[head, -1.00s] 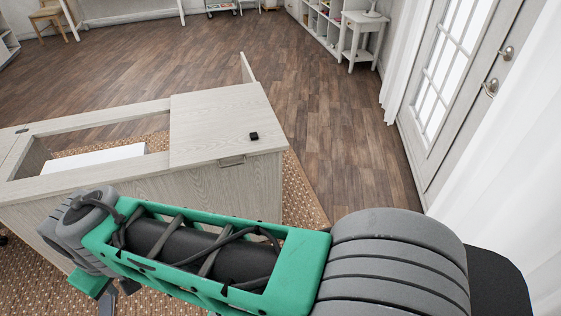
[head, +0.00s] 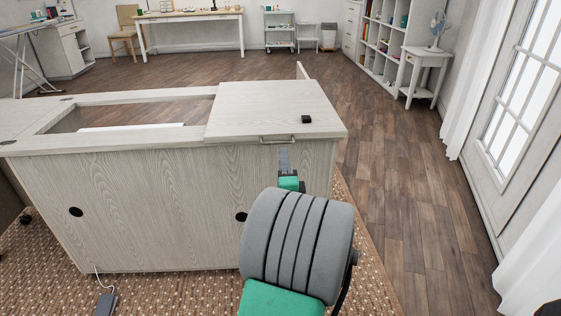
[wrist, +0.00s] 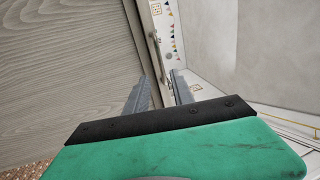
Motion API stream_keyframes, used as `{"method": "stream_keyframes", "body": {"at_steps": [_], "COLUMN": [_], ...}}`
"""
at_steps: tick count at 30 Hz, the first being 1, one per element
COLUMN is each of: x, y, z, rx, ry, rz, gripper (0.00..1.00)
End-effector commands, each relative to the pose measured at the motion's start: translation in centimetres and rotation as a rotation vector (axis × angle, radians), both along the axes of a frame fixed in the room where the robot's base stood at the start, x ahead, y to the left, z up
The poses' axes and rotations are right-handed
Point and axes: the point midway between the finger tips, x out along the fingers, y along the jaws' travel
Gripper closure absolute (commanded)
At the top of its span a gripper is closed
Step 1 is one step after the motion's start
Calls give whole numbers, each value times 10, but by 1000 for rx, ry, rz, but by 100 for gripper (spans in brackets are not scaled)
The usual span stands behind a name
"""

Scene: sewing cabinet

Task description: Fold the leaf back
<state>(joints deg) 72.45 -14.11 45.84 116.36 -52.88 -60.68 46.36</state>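The pale wood leaf (head: 250,108) lies flat over the right part of the sewing cabinet (head: 150,190). A bar handle (head: 278,139) is on its front edge, and a small black block (head: 306,119) sits on top. My gripper (head: 285,152) is just below and in front of the handle in the head view, partly hidden by my wrist. In the wrist view my gripper (wrist: 157,82) is open, its two fingers apart. The handle (wrist: 154,45) shows just beyond the gap between the fingertips. I see no clear contact with it.
The cabinet's open well (head: 130,115) is left of the leaf, with a white panel (head: 130,127) inside. Wood floor (head: 400,160) is clear to the right. A pedal (head: 107,303) lies on the rug.

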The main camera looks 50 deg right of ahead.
Motion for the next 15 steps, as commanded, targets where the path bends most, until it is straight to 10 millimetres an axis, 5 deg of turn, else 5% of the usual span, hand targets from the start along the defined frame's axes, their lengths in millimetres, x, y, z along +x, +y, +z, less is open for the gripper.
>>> {"method": "stream_keyframes", "body": {"at_steps": [15], "x": [49], "y": [-53], "z": [20], "rx": [-4], "ry": [3], "rz": [3], "gripper": [71]}}
